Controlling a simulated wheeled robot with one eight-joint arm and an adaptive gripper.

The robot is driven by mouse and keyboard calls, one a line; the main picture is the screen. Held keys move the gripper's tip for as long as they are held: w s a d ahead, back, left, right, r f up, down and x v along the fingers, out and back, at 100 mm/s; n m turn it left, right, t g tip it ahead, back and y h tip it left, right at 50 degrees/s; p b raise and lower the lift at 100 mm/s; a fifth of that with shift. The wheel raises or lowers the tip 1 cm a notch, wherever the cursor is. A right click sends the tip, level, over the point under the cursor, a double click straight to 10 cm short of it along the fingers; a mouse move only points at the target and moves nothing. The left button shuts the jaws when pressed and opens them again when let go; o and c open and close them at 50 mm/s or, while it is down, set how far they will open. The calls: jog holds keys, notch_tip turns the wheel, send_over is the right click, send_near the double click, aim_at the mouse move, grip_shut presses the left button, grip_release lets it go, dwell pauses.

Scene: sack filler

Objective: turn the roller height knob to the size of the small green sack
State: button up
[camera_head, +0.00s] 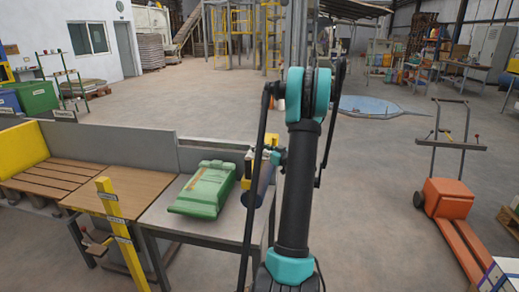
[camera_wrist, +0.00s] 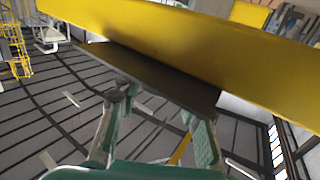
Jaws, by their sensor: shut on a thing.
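A green sack (camera_head: 204,189) lies flat on the grey table (camera_head: 188,225) in the head view. A dark roller (camera_head: 259,184) with yellow parts stands at its right, partly behind my arm. My gripper (camera_head: 279,157) is beside this roller unit, mostly hidden by my arm. In the wrist view, my gripper (camera_wrist: 158,120) has its two fingers apart, their tips against the underside of a dark plate (camera_wrist: 150,76) below a yellow beam (camera_wrist: 180,38). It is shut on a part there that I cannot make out. No knob face or size marks show clearly.
A yellow post (camera_head: 122,235) with labels stands in front of the tables. A brown slatted table (camera_head: 118,194) and a grey back panel (camera_head: 110,145) are at left. An orange pallet truck (camera_head: 447,198) stands at right. The floor beyond is mostly clear.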

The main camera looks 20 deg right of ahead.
jog(key=shift+n+g+y, duration=1.6)
jog(key=shift+n+y, duration=0.3)
jog(key=shift+y, duration=0.6)
jog(key=o, duration=1.2)
jog(key=shift+s+d, duration=0.1)
jog(key=v, duration=1.1)
jog(key=shift+s+d, duration=0.3)
